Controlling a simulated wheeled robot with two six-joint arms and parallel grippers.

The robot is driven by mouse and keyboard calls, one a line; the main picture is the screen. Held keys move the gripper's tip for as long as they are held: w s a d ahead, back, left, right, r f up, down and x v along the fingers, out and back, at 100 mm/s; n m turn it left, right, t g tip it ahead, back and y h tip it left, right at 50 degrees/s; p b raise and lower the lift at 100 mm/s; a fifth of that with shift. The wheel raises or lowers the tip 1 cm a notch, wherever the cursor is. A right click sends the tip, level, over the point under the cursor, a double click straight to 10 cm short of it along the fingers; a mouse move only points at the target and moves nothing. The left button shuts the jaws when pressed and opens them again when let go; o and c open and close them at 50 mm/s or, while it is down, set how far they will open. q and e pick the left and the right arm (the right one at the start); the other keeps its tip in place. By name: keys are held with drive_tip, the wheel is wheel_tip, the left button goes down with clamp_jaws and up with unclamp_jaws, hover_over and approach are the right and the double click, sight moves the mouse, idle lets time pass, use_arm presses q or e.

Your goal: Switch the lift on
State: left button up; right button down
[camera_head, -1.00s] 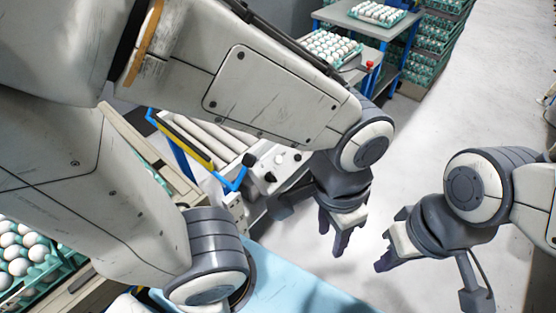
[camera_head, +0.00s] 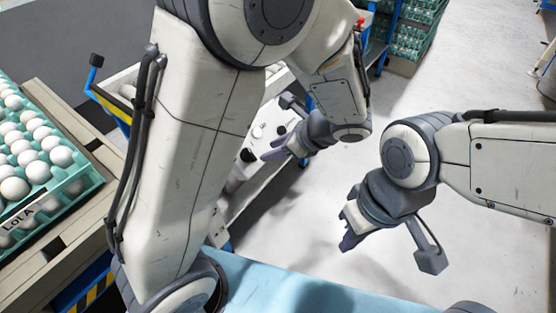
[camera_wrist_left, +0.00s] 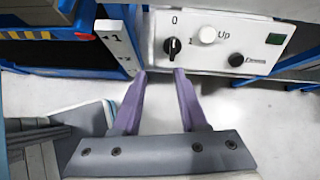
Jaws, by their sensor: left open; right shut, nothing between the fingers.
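The white control panel (camera_head: 268,118) is partly hidden behind my left arm in the head view. In the left wrist view the panel (camera_wrist_left: 220,63) carries a black rotary switch (camera_wrist_left: 172,46) beside the marks 0 and 1, its pointer appearing to stand towards 0. A white button (camera_wrist_left: 207,35) marked Up, a black knob (camera_wrist_left: 236,60) and a dark green indicator (camera_wrist_left: 275,39) sit to its right. My left gripper (camera_head: 273,150) is open and empty, its fingertips (camera_wrist_left: 162,72) just below the rotary switch, apparently apart from it. My right gripper (camera_head: 346,231) is shut and empty, away from the panel.
A teal egg tray (camera_head: 75,190) labelled Lot A stands at left. Stacked egg trays (camera_head: 415,30) stand at the back. A light blue surface (camera_head: 300,288) lies in front. The grey floor (camera_head: 450,75) on the right is clear.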

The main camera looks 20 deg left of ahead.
sight(252, 154)
use_arm(q)
drive_tip(key=shift+m+t+y, duration=0.3)
drive_tip(key=shift+m+y, duration=0.1)
drive_tip(key=shift+m, duration=0.5)
drive_tip(key=b+x, duration=0.2)
drive_tip(key=x, duration=0.1)
drive_tip(key=w+d+b+x, duration=0.1)
drive_tip(key=b+x, duration=0.1)
drive_tip(key=x, duration=0.2)
drive_tip(key=f+b+x, duration=0.1)
drive_tip(key=b+x, duration=0.1)
drive_tip(key=x, duration=0.2)
drive_tip(key=shift+w+d+b, duration=0.35)
drive_tip(key=shift+w, duration=0.05)
drive_tip(key=shift+w+a+f, duration=0.2)
drive_tip(key=shift+a+f, duration=0.2)
drive_tip(key=shift+a, duration=0.1)
use_arm(e)
wheel_tip(252, 154, down, 9)
drive_tip(key=shift+r, duration=0.15)
